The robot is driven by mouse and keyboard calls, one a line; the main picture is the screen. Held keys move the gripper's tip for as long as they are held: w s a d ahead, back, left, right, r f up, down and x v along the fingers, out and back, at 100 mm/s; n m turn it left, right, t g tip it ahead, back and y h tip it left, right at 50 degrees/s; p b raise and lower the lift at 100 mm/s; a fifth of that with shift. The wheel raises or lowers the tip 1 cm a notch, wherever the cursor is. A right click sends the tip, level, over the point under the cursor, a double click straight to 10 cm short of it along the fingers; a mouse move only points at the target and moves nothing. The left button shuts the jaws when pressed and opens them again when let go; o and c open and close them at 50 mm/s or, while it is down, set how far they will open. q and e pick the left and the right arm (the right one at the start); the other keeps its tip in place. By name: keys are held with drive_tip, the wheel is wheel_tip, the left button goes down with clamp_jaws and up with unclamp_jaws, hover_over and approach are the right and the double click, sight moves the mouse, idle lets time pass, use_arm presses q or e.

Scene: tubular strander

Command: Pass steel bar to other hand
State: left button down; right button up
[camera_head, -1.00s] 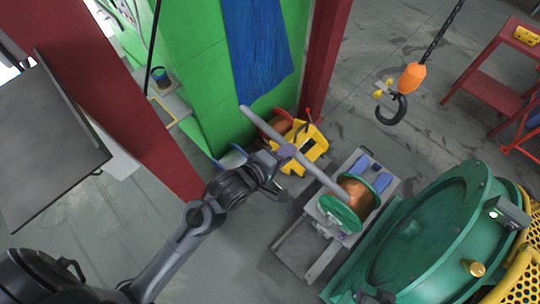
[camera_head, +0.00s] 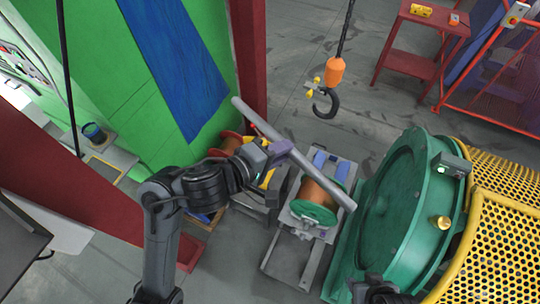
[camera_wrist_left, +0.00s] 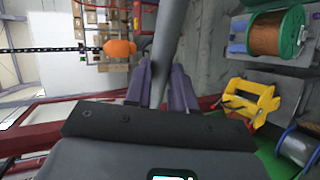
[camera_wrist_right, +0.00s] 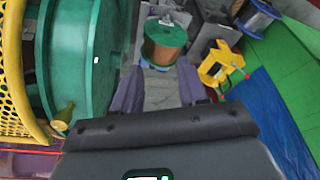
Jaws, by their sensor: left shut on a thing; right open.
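The steel bar (camera_head: 318,178) is a long grey rod held in the air, slanting from upper left to lower right in the head view. My left gripper (camera_head: 280,152) is shut on it near its middle. In the left wrist view the bar (camera_wrist_left: 168,40) passes between the two purple fingers (camera_wrist_left: 162,85). My right gripper (camera_wrist_right: 160,88) is open and empty in its own wrist view, its fingers wide apart; the bar does not show there. In the head view only a dark part, likely of my right arm, shows at the bottom edge.
A copper spool with green flanges (camera_head: 318,200) sits on a grey stand below the bar's right end. A large green drum (camera_head: 400,210) and yellow perforated guard (camera_head: 510,235) stand at right. A crane hook (camera_head: 325,100) hangs behind. A red post (camera_head: 248,50) stands behind the bar.

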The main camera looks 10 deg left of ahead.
drive_tip(key=shift+o, duration=1.1)
drive_tip(key=shift+w+d, duration=0.1)
drive_tip(key=shift+w, duration=0.1)
drive_tip(key=w+d+r+m+t+h, duration=0.15)
drive_tip(key=w+r, duration=0.25)
drive_tip(key=w, duration=0.6)
drive_tip(key=w+d+r+m+t+y, duration=0.1)
drive_tip(key=w+d+r+m+t, duration=0.2)
drive_tip(key=w, duration=0.6)
drive_tip(key=w+a+r+m+t, duration=0.2)
drive_tip(key=w+r+m, duration=0.3)
drive_tip(key=r, duration=0.3)
wheel_tip(320, 180, up, 13)
drive_tip(key=m+g+y, duration=0.2)
drive_tip(key=m+y, duration=0.3)
drive_tip(key=m, duration=1.1)
hover_over(302, 160)
drive_tip(key=s+d, duration=0.3)
drive_tip(key=s, duration=0.2)
drive_tip(key=shift+f, duration=0.2)
drive_tip(key=shift+w+a+f, duration=0.15)
drive_tip(key=shift+a+f, duration=0.1)
use_arm(q)
drive_tip(key=shift+d+r, duration=0.3)
drive_tip(key=shift+r, duration=0.1)
use_arm(e)
drive_tip(key=shift+x, duration=3)
